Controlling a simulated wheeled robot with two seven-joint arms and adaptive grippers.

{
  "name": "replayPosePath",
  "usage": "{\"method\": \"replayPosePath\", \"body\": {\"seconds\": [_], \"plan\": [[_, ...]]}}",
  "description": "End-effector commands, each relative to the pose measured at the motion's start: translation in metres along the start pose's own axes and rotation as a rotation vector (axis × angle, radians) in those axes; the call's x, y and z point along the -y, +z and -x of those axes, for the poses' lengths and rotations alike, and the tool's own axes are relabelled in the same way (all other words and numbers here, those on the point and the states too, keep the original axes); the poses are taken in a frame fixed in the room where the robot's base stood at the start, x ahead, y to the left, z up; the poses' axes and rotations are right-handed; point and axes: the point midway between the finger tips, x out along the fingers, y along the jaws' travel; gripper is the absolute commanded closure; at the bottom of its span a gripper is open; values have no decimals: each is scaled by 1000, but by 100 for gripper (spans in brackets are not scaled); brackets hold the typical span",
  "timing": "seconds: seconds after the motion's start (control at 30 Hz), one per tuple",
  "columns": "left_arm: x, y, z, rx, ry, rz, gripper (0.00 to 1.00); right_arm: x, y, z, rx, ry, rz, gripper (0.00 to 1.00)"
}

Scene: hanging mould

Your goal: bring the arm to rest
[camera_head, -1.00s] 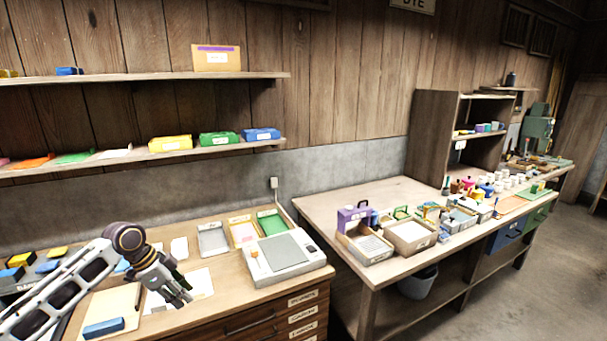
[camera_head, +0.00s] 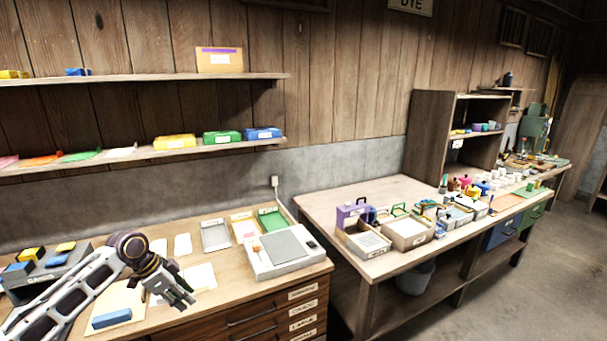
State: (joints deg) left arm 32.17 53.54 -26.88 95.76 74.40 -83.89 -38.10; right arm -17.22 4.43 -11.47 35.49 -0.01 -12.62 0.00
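My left arm comes in from the lower left over the left workbench (camera_head: 215,272). My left gripper (camera_head: 186,300) points down and to the right, above the bench near white paper sheets (camera_head: 200,275). No object shows in it, but its fingers are too small and dark to tell whether they are open or shut. My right gripper is not in view.
Beside the arm are a rack of coloured blocks (camera_head: 48,275), a blue block (camera_head: 111,318) on a tan board, and a scale-like device (camera_head: 285,251). Shallow trays (camera_head: 215,235) stand behind. A second table (camera_head: 335,200) to the right holds open boxes.

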Motion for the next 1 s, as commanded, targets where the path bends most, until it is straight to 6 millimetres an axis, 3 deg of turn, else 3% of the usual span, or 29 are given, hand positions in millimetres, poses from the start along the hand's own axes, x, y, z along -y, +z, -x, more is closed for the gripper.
{"method": "replayPosePath", "body": {"seconds": [0.27, 0.47, 0.73, 1.0], "plan": [[16, 16, -39, -12, -38, 105, 73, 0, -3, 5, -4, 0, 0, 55], [28, 41, -87, -16, -86, 226, 73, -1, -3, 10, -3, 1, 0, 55], [28, 108, -183, 8, -175, 435, 73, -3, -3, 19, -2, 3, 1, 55], [-9, 182, -268, 59, -244, 585, 73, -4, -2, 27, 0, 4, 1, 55]]}}
